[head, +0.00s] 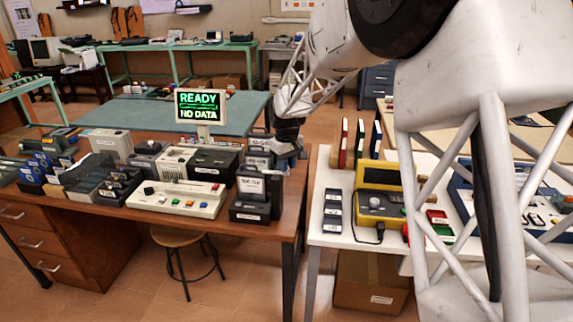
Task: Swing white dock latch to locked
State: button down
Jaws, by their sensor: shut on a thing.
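My gripper (290,153) is at the right end of the wooden desk, close beside a dark rear dock holding a grey labelled cartridge (258,158). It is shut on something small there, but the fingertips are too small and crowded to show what. A nearer black dock (250,211) holds an upright grey labelled cartridge (250,185). I cannot make out a white latch on either dock, nor its position.
A cream console (176,199) with coloured buttons and a READY / NO DATA screen (201,106) stand on the desk (150,220). A yellow device (380,190) is on the white table (330,236) to the right. A stool (178,237) stands in front.

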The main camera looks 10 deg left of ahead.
jog(key=c, duration=1)
grip_release()
jog(key=shift+r, duration=0.15)
jog(key=shift+r, duration=3.8)
